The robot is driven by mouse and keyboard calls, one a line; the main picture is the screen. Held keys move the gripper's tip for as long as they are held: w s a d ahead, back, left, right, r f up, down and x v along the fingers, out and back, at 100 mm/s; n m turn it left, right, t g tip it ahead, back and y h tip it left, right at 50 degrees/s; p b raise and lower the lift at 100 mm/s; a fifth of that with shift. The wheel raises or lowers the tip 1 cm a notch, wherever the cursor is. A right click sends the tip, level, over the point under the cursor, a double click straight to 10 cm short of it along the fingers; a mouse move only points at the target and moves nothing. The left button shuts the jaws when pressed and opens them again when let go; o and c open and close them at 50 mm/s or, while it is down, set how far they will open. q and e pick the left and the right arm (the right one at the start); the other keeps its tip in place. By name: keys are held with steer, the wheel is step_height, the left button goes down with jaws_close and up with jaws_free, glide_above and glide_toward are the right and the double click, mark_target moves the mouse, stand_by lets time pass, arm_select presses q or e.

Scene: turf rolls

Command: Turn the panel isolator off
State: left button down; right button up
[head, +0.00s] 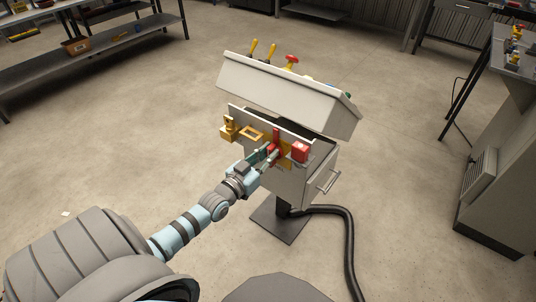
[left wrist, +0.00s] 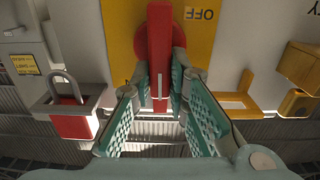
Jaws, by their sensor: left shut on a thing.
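The panel isolator has a red handle (head: 276,136) on a yellow plate (left wrist: 124,32), on the front of a pale panel box (head: 311,172). My left gripper (head: 267,155) is at the box front. In the left wrist view its teal fingers (left wrist: 161,95) are shut on the red handle (left wrist: 159,45), one on each side. The handle stands upright in that view. An upside-down OFF label (left wrist: 200,14) is on the plate to the handle's right, and the handle does not point at it. My right gripper is in neither view.
A red padlock (head: 300,152) with a grey shackle hangs beside the plate. A yellow hasp (head: 251,134) and a yellow block (head: 228,127) sit on the other side. The box's sloped top (head: 285,88) carries levers. A black cable (head: 347,245) runs from the pedestal over open floor.

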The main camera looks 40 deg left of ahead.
arm_select(q)
steer(key=n+b, duration=0.1)
steer(key=n, duration=0.4)
steer(key=a+f+n+b, duration=0.1)
steer(key=n+b, duration=0.1)
steer(key=n, duration=0.4)
steer(key=a+f+n+b, duration=0.1)
steer(key=n+b, duration=0.1)
steer(key=n, duration=0.4)
steer(key=shift+f+n, duration=0.1)
steer(key=shift+n, duration=0.3)
stand_by(0.4)
steer(key=c, duration=1.6)
jaws_free()
steer(key=shift+o, duration=0.2)
